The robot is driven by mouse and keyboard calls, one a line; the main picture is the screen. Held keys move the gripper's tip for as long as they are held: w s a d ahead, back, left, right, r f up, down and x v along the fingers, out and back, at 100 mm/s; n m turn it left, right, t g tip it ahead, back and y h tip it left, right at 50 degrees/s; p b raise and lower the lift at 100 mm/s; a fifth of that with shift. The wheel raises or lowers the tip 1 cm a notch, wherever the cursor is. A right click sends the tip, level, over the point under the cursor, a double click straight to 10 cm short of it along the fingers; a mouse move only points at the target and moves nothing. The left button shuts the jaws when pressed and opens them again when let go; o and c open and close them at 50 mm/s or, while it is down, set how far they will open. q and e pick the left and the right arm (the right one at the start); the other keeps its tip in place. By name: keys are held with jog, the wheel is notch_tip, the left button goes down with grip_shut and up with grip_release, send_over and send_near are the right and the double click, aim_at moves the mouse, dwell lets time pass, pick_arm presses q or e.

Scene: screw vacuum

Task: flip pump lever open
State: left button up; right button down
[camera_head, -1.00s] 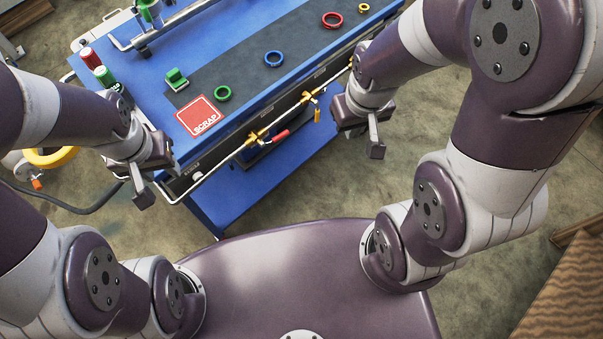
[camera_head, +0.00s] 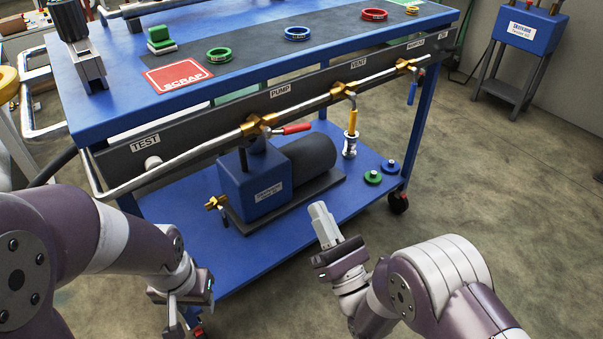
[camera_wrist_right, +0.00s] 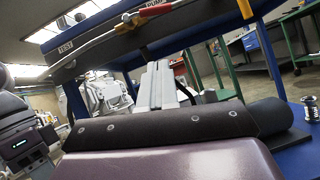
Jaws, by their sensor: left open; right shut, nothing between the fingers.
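The pump lever (camera_head: 296,128) has a red handle and points right from a brass valve (camera_head: 258,124) below the PUMP label on the cart's front pipe. The red handle also shows at the top of the right wrist view (camera_wrist_right: 157,9). My right gripper (camera_head: 322,220) is shut and empty, in front of the cart and apart from the lever, which lies above it in the picture. Its grey fingers also show in the wrist view (camera_wrist_right: 158,85). My left gripper (camera_head: 186,318) is open, low at the lower left, partly hidden by its own wrist.
A blue pump (camera_head: 256,188) with a dark motor (camera_head: 308,160) sits on the lower shelf (camera_head: 235,255). A yellow-handled valve (camera_head: 352,122) and a blue-handled valve (camera_head: 412,92) sit further right on the pipe (camera_head: 205,148).

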aim_at(289, 130)
pick_arm(q)
jog(key=shift+f+b, duration=0.1)
jog(key=shift+b, duration=0.2)
pick_arm(e)
jog(key=s+d+r+x, duration=0.1)
jog(key=r+x, duration=0.1)
jog(key=x, duration=1)
jog(key=shift+d+r, duration=0.2)
jog(key=shift+d, duration=0.05)
